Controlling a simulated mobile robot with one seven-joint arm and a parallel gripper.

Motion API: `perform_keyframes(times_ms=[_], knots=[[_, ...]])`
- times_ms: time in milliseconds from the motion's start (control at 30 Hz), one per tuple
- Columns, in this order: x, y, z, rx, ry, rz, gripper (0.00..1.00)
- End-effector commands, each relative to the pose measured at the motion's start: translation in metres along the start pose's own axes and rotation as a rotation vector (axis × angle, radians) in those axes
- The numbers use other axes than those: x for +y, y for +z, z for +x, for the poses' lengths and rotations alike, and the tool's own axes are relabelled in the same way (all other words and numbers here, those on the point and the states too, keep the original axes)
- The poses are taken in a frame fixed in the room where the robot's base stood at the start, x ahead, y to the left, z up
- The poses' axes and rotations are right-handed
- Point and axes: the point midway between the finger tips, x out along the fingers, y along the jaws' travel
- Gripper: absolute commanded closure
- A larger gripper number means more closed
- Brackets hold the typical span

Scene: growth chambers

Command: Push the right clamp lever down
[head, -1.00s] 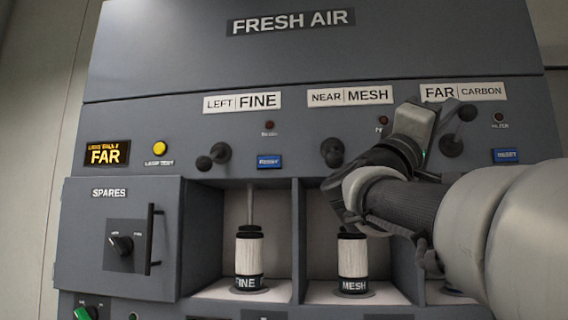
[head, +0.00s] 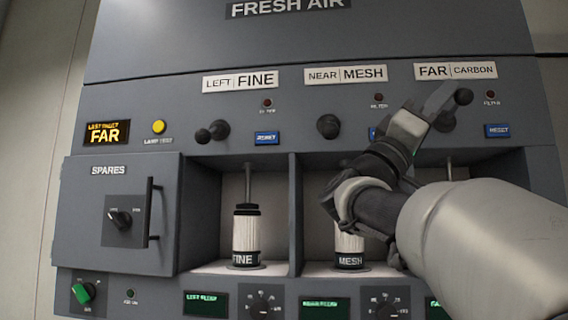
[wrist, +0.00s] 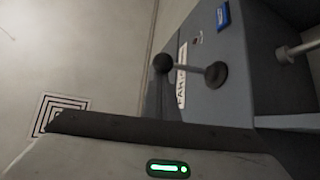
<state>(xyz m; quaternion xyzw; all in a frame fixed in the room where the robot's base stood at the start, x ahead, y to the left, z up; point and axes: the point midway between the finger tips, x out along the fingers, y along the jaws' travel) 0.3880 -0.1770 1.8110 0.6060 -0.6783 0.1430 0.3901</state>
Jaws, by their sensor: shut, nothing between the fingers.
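The right clamp lever (head: 463,97) is under the FAR CARBON sign (head: 455,71). Its dark ball knob stands up and to the right of its round pivot, so the lever looks raised. In the wrist view the knob (wrist: 164,62) and its rod to the pivot show clearly. My gripper (head: 448,92) is shut and empty, its fingers angled up beside the lever, just left of the knob in the head view. They partly cover the pivot area. Contact with the lever cannot be told. In the wrist view the knob lies beyond my dark finger.
The left clamp lever (head: 203,135) and middle lever knob (head: 328,126) are on the same panel. FINE (head: 246,235) and MESH (head: 350,243) cartridges stand in bays below. My arm hides much of the right bay. A blue reset button (head: 497,131) is right of the lever.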

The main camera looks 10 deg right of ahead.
Motion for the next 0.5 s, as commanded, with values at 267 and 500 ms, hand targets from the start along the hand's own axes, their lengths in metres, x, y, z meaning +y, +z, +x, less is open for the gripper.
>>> perform_keyframes(times_ms=[267, 500], knots=[[-0.008, 0.016, -0.018, 0.0, 0.192, 0.179, 1.0], [-0.011, 0.024, -0.026, 0.0, 0.226, 0.212, 1.0]])
